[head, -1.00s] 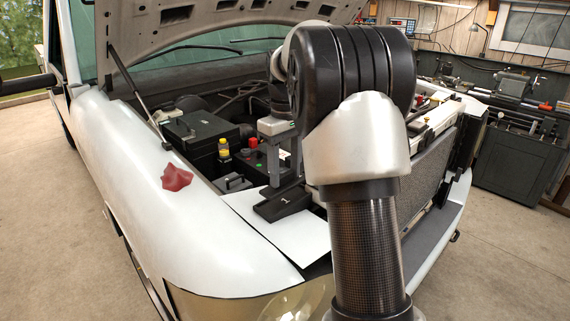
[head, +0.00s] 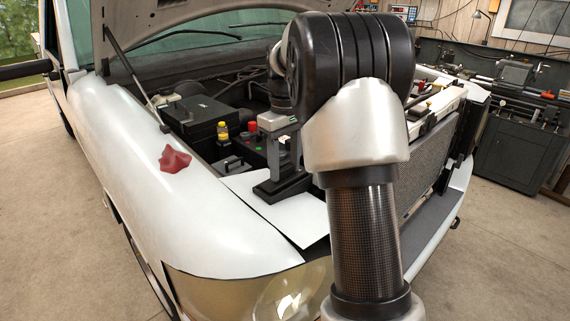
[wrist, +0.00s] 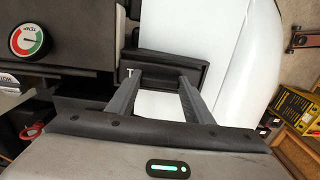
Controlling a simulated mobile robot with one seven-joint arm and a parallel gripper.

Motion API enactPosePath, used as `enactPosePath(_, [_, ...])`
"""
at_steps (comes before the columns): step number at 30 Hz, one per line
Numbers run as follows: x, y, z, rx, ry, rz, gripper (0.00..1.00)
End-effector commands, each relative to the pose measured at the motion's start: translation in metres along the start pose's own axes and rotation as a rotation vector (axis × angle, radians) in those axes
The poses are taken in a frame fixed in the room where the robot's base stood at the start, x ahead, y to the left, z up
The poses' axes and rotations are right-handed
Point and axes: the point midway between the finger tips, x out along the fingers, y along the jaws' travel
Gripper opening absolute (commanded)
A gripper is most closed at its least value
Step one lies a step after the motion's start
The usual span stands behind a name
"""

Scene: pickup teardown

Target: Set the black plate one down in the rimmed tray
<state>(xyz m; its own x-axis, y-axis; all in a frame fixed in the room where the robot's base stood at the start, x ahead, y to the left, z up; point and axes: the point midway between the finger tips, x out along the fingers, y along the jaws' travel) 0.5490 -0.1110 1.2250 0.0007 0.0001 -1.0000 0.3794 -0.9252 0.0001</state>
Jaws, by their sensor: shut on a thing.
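The black plate one (head: 268,190) is a dark, blocky piece at the front of the open engine bay, at the edge of a white panel. My gripper (head: 284,178) comes down from above with its two grey fingers on the plate. In the wrist view the fingers (wrist: 160,78) reach the black plate (wrist: 170,58), which has a raised wall and a small white mark near the left finger. The plate looks held over or beside the white surface; I cannot tell if it touches. I cannot make out the rimmed tray for certain in either view.
A black box (head: 197,115) and small bottles with yellow and red caps stand in the engine bay. A red cloth (head: 174,160) lies on the white fender. The raised hood hangs above. A temperature dial (wrist: 28,40) shows in the wrist view.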

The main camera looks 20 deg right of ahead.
Motion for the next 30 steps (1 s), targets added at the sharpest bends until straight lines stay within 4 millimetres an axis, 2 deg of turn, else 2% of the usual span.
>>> enactPosePath(2, [0.0, 0.0, 0.0, 0.0, 0.0, 0.0, 0.22])
enactPosePath(3, [0.0, 0.0, 0.0, 0.0, 0.0, 0.0, 0.53])
enactPosePath(6, [0.0, 0.0, 0.0, 0.0, 0.0, 0.0, 0.68])
enactPosePath(14, [0.0, 0.0, 0.0, 0.0, -0.001, 0.0, 0.68])
enactPosePath(19, [-0.012, 0.0, 0.0, 0.0, 0.001, 0.001, 0.68])
enactPosePath(23, [-0.038, 0.001, -0.001, 0.0, 0.004, 0.002, 0.68])
enactPosePath(30, [-0.098, 0.001, -0.001, 0.0, 0.003, 0.002, 0.68])
